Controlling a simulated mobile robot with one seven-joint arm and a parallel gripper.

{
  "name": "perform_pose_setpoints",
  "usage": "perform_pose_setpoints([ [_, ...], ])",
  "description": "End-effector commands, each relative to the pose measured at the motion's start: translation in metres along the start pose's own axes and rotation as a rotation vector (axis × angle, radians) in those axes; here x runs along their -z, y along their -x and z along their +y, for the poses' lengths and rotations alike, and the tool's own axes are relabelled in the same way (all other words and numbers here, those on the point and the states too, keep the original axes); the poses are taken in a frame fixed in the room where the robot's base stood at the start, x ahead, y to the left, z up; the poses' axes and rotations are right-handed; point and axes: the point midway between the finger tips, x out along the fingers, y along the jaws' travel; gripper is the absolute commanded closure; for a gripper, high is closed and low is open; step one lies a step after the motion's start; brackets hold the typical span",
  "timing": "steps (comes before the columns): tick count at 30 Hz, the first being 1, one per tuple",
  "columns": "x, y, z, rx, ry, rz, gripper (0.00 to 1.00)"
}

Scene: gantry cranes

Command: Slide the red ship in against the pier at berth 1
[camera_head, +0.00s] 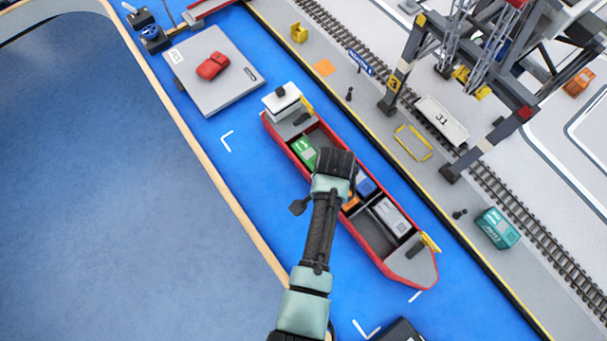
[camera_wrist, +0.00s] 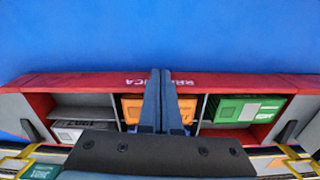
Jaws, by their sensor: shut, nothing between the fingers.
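The red ship (camera_head: 373,245) floats alongside the pier (camera_head: 408,160), roughly parallel to its edge, with a narrow strip of blue water between. It has a white cabin at its upper-left end and carries green, orange, blue and grey containers. My gripper (camera_head: 335,163) is over the ship's middle and hides part of the hold. In the wrist view my gripper's fingers (camera_wrist: 161,90) are together and empty, overlapping the red hull side (camera_wrist: 90,82) and the orange container (camera_wrist: 133,108). I cannot tell whether they touch the hull.
A grey barge (camera_head: 225,95) with a red load lies beyond the cabin end. A crane (camera_head: 396,80) stands on the pier by the rails. White corner marks (camera_head: 227,141) show on the water. A dark object (camera_head: 402,331) sits at the bottom edge.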

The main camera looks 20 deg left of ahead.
Motion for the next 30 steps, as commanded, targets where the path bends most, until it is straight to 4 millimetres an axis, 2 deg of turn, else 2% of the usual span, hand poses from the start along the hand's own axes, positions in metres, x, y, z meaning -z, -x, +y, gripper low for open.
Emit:
perform_pose_setpoints([
  [30,0.054,0.000,0.000,0.002,-0.003,0.006,1.00],
])
